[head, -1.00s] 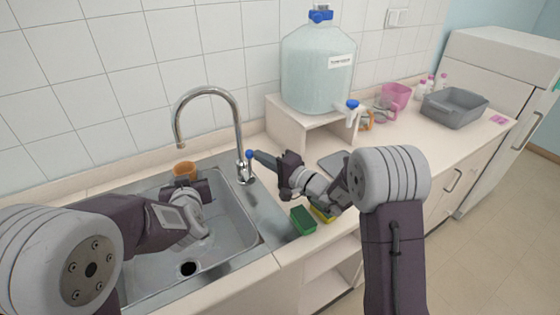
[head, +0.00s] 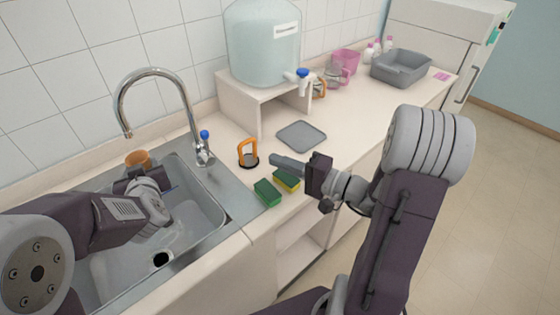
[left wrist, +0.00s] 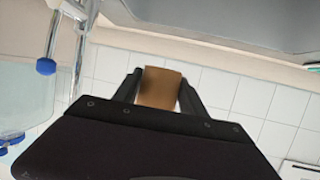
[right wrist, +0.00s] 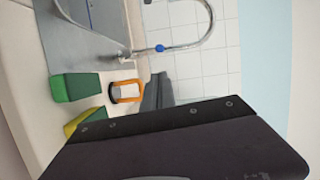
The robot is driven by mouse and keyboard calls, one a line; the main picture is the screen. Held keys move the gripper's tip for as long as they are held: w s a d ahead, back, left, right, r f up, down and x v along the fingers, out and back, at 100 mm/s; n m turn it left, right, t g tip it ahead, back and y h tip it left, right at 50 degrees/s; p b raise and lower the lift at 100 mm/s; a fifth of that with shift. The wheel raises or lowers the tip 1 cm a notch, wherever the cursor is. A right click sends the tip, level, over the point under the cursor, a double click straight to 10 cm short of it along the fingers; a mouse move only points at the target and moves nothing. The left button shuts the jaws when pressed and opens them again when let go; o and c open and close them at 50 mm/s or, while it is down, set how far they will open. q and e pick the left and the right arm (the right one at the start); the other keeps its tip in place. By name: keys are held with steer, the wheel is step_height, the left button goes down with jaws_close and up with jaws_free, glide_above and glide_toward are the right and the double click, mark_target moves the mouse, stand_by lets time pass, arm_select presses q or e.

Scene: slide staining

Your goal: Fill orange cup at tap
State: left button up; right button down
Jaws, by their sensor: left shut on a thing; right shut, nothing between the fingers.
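The orange cup (head: 138,159) is in the sink's far-left part, below the end of the curved metal tap (head: 190,105). My left gripper (head: 137,172) is shut on it; the left wrist view shows the cup (left wrist: 160,88) between the fingers. The cup's inside and any water stream cannot be made out. The tap's blue-tipped lever (head: 204,135) stands at its base. My right gripper (head: 274,160) is shut and empty above the counter, right of the tap and apart from the lever. Its closed fingers also show in the right wrist view (right wrist: 157,92).
An orange-handled item (head: 248,152), a green sponge (head: 267,193) and a yellow-green sponge (head: 287,180) lie near my right gripper. A grey mat (head: 301,136) lies behind. A large water jug (head: 262,45) stands on a shelf (head: 232,103). A grey bin (head: 401,68) is farther right.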

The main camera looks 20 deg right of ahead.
mark_target(206, 148)
steer(key=w+d+m+h, duration=0.1)
steer(key=w+d, duration=0.1)
steer(key=w, duration=0.4)
steer(key=w+a+y, duration=0.1)
steer(key=w+a, duration=0.9)
steer(key=a, duration=0.4)
steer(key=shift+f, duration=0.15)
steer(key=shift+d, duration=0.1)
steer(key=shift+s+a+n, duration=0.15)
steer(key=shift+a+n, duration=0.35)
steer(key=shift+d, duration=0.1)
